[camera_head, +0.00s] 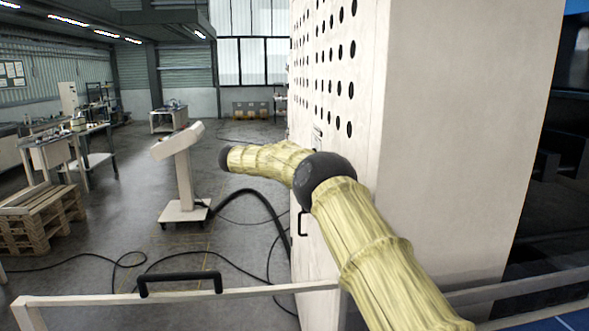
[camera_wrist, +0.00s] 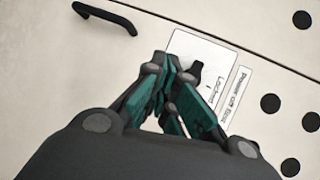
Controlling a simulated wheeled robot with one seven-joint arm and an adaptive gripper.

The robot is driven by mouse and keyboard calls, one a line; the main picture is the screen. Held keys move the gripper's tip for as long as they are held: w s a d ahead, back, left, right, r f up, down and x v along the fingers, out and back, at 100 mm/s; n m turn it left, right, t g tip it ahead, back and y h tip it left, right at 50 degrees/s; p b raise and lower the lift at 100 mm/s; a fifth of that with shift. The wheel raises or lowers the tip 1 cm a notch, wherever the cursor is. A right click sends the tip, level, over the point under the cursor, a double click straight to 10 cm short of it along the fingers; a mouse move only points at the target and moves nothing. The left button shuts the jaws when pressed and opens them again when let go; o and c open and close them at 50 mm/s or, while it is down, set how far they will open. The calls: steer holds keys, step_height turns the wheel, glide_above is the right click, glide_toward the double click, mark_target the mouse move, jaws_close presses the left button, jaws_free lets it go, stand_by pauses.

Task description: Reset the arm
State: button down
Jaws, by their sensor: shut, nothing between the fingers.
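My gripper (camera_wrist: 172,76) shows in the wrist view with its dark green fingers drawn together and nothing between them. It is in front of a pale cabinet face, over a white plate (camera_wrist: 185,43) that carries a small black part (camera_wrist: 196,70) and the printed word "Lockout". Whether the fingertips touch the plate I cannot tell. In the head view my arm, in a yellow sleeve with black joints, reaches up from the lower right and bends left in front of the cabinet (camera_head: 455,130). My gripper cannot be made out there.
A label (camera_wrist: 237,98) reading "Power off first" is beside the plate. A black cabinet handle (camera_wrist: 105,17) and round holes (camera_wrist: 270,103) are nearby. A pale rail (camera_head: 90,299) crosses the front. A console (camera_head: 184,180), pallets (camera_head: 42,212) and floor cables (camera_head: 115,262) lie left.

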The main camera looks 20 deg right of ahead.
steer(key=shift+s+a+r, duration=0.15)
steer(key=shift+a+r, duration=0.05)
steer(key=shift+a, duration=0.4)
steer(key=shift+d, duration=0.15)
steer(key=x, duration=1.1)
steer(key=shift+s, duration=0.3)
steer(key=shift+r, duration=0.25)
